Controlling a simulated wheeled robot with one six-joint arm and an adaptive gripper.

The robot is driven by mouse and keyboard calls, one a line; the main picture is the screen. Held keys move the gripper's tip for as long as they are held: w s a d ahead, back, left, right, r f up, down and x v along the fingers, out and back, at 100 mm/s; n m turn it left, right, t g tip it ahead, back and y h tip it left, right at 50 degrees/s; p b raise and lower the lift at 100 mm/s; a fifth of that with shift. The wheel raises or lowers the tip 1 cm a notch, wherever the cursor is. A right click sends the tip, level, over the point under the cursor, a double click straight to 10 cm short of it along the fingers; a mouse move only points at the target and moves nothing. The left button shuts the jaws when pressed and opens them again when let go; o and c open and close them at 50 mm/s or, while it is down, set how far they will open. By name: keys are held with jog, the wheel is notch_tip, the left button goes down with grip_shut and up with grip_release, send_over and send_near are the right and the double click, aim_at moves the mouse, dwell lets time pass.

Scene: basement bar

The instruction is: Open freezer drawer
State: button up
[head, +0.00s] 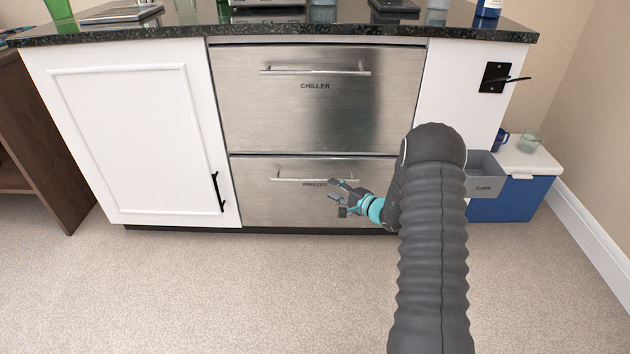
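The freezer drawer (285,206) is the lower stainless steel drawer in the cabinet, in the head view. Its front looks flush with the cabinet. A horizontal bar handle (300,179) runs near its top, with a "FREEZER" label under it, partly covered by my gripper. My gripper (336,197) is in front of the drawer, near the right end of the handle. Its fingers look spread apart with nothing between them. I cannot tell whether a finger touches the handle. The chiller drawer (315,115) sits directly above and looks shut.
A white cabinet door (135,130) with a black handle is at the left. A grey "CAPS" bin (482,178) and a blue cooler (515,200) stand at the right. Glasses and other items are on the dark countertop (180,28). The carpet (200,290) in front is clear.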

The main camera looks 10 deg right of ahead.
aim_at(316, 181)
jog(key=x, duration=0.9)
jog(key=shift+w+a+p, duration=0.2)
jog(key=shift+w+p, duration=0.05)
jog(key=shift+p, duration=0.05)
grip_shut()
